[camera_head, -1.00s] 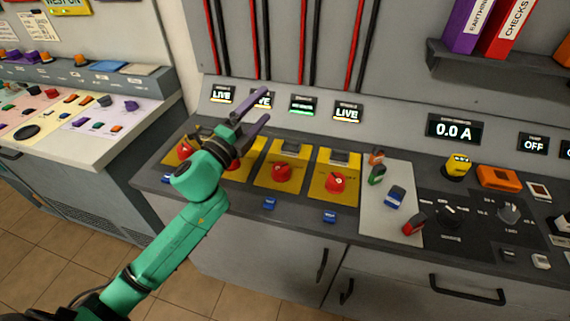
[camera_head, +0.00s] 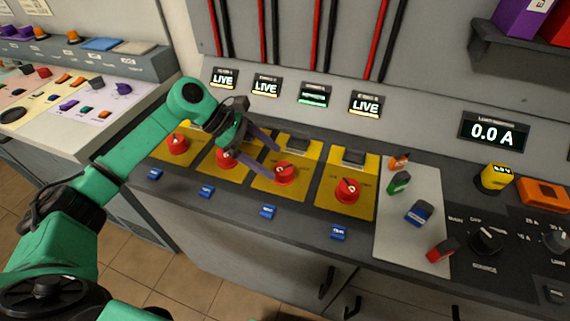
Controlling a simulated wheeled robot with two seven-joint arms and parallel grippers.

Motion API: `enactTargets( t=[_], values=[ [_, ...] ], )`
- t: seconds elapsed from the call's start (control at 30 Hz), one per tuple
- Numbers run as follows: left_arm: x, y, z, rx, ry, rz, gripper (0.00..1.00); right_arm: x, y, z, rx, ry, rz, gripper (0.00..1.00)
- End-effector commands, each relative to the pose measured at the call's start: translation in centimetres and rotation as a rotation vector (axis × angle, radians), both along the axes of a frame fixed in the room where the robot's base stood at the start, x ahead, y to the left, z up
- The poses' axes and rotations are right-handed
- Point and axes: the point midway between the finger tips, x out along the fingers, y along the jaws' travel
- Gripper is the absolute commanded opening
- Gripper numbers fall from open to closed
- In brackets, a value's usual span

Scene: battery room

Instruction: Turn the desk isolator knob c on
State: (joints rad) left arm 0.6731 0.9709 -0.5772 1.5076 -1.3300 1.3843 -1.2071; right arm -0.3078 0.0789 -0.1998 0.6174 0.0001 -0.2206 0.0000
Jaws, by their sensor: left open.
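A row of red isolator knobs on yellow plates runs along the desk. The third from the left, which I take as knob c (camera_head: 285,173), stands under a display with green markings (camera_head: 314,95). That display's text is too small to read; the other displays read LIVE. My left gripper (camera_head: 272,157) is open and empty, its two dark fingers pointing right and down towards the third knob. The fingertips lie just left of this knob in the picture; I cannot tell whether they touch it. My right gripper is out of view.
Other red knobs stand at the left (camera_head: 177,143) and right (camera_head: 348,190) of the row. Small blue tags (camera_head: 268,212) line the front edge. A pale panel (camera_head: 405,237) with small coloured pieces lies right of the row.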

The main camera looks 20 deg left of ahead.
Motion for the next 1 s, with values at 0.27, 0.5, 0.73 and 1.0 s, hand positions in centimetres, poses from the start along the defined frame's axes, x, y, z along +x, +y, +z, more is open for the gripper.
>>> enactTargets(
  t=[0.27, 0.5, 0.73, 1.0],
  values=[
    [0.6, -3.7, -3.5, -0.003, 0.0, 0.001, 0.92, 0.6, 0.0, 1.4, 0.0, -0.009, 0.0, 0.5],
    [0.6, -4.0, -4.0, -0.001, 0.0, 0.0, 0.92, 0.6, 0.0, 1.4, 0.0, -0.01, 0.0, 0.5],
    [0.6, -4.0, -4.0, -0.002, 0.0, 0.001, 0.23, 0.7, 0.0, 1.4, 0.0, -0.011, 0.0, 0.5],
    [0.6, -4.0, -4.0, -0.001, 0.0, 0.013, 0.07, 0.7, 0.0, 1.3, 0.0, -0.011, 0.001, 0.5]
  ],
)
